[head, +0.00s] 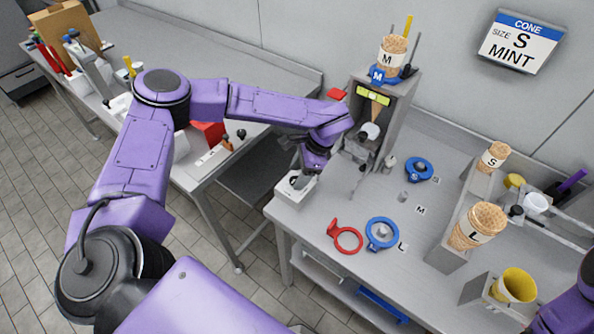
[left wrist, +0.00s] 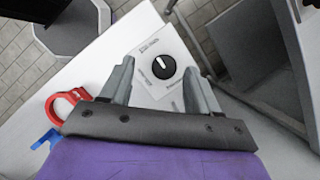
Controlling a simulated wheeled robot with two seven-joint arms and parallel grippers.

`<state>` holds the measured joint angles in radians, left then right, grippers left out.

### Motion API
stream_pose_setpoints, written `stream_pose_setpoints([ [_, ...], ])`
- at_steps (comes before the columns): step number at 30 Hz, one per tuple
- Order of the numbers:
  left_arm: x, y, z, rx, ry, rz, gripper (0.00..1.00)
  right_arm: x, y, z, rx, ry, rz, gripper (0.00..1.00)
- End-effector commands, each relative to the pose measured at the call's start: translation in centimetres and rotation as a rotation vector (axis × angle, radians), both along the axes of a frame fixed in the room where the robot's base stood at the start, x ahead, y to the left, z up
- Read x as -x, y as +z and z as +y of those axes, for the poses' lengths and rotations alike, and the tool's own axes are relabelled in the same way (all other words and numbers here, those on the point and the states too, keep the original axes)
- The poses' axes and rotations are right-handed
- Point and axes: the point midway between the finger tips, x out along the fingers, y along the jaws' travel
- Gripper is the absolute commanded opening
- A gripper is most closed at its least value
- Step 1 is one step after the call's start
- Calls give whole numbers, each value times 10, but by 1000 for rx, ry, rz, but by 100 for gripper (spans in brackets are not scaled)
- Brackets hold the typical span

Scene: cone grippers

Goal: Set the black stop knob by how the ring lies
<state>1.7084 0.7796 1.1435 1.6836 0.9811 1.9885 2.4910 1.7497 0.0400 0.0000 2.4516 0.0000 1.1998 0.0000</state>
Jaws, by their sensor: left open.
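The black stop knob (left wrist: 163,67) sits on a white box (head: 293,190) at the counter's left edge. A white pointer line crosses the knob; the small labels beside it are unreadable. My left gripper (head: 303,178) is open above the box and hides part of it. In the left wrist view, its fingertips (left wrist: 159,66) lie on either side of the knob, apart from it. A blue ring marked M (head: 378,75) sits on top of the grey dispenser. A red ring with a tab (head: 347,239) lies flat on the counter. My right gripper is out of view.
Blue rings lie near the S mark (head: 419,169) and the L mark (head: 381,234). The grey dispenser (head: 398,110) stands behind my left gripper. Cone stacks (head: 478,226) stand at right. A wall sign (head: 521,43) reads cone size S, mint.

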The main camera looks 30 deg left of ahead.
Motion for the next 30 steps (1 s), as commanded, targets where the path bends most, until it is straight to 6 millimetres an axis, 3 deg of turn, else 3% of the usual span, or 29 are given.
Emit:
stream_pose_setpoints([
  [6, 4, -20, 7, 0, 4, 1, 61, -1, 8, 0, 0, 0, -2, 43],
  [13, 5, -21, 8, 0, 4, 0, 61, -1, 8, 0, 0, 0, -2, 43],
  [18, 5, -21, 8, 0, 4, 0, 6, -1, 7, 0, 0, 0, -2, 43],
  [30, 5, -23, 6, 1, -49, 0, 5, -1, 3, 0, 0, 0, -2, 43],
])
